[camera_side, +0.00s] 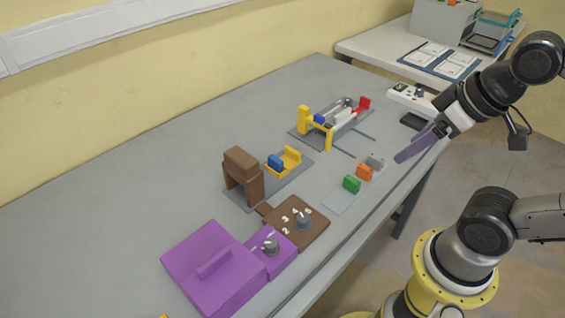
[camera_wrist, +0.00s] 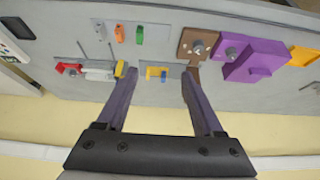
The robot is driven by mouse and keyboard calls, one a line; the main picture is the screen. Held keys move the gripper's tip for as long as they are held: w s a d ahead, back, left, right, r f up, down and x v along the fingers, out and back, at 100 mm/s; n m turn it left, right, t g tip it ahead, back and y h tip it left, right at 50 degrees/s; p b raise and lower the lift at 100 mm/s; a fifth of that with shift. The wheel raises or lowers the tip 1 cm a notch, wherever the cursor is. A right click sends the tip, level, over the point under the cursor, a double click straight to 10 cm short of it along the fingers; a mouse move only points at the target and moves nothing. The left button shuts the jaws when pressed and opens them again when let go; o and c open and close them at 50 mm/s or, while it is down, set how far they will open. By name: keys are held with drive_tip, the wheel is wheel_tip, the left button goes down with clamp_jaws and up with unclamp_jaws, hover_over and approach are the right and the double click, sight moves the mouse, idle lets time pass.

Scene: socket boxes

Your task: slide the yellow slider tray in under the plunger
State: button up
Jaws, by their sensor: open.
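The yellow slider tray (camera_side: 292,157) lies on a grey base plate in the middle of the table, with a blue block (camera_side: 275,163) at its left end. The brown arch-shaped housing (camera_side: 242,172) stands to the left of the tray, apart from it; the plunger itself is hard to make out. In the wrist view the tray (camera_wrist: 151,73) shows between my fingers, with the brown housing (camera_wrist: 193,74) partly behind the right finger. My gripper (camera_side: 402,156) is open and empty, high and to the right, well away from the tray.
A purple box (camera_side: 215,265) and a brown dial board (camera_side: 300,222) stand at the front. A yellow frame (camera_side: 304,118) with a red-ended part stands behind the tray. Green (camera_side: 351,184) and orange (camera_side: 364,172) blocks stand right of the tray. The table's left side is clear.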

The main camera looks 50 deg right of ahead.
idle(0.4)
drive_tip(key=shift+r, duration=0.15)
drive_tip(key=c, duration=0.3)
drive_tip(key=w+r, duration=0.6)
drive_tip(key=shift+c, duration=0.2)
drive_tip(key=g, duration=0.5)
hover_over(293, 149)
wheel_tip(293, 149, down, 13)
drive_tip(key=shift+g, duration=0.3)
wheel_tip(293, 149, down, 15)
drive_tip(key=shift+a+r, duration=0.1)
drive_tip(key=shift+r, duration=0.05)
